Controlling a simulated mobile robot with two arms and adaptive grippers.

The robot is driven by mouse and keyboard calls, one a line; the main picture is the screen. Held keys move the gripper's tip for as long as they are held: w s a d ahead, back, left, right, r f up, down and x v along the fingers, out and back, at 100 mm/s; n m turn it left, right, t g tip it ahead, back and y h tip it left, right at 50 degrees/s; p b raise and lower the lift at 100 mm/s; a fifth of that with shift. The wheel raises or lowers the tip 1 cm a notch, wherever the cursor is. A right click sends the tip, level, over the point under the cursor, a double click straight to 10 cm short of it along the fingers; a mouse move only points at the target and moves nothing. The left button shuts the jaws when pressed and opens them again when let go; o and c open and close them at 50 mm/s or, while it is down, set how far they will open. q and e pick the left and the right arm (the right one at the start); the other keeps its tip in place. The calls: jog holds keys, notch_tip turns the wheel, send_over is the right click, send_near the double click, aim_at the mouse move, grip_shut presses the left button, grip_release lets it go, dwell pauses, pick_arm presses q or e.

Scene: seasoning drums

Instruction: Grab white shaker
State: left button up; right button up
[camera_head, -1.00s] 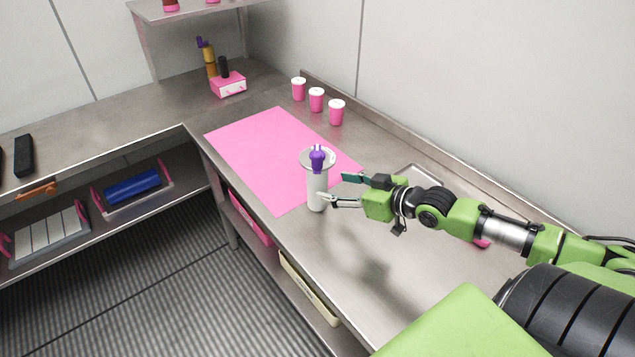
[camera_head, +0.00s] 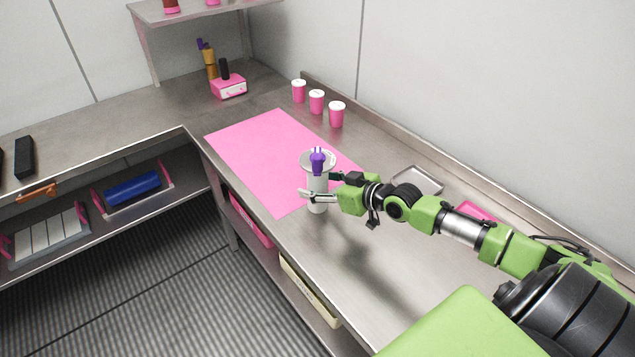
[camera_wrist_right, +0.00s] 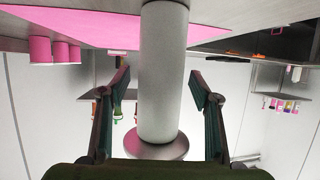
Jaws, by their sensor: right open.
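The white shaker (camera_head: 317,187) stands upright on the steel counter at the near edge of the pink mat (camera_head: 270,150). It has a wide round rim and a purple piece on top. In the right wrist view the pale shaker body (camera_wrist_right: 162,75) stands between the two fingers. My right gripper (camera_head: 320,187) is open around the shaker's body, with one finger on each side. In the right wrist view the gripper (camera_wrist_right: 160,85) shows a gap beside the shaker on both sides. My left gripper is not in view.
Several pink cups, one of them here (camera_head: 337,114), stand along the back wall edge. A metal tray (camera_head: 418,180) and a pink tray (camera_head: 477,211) lie behind my right arm. A pink box (camera_head: 229,87) stands in the far corner. The counter front is clear.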

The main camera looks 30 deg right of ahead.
jog(key=shift+w, duration=0.1)
jog(key=c, duration=1.4)
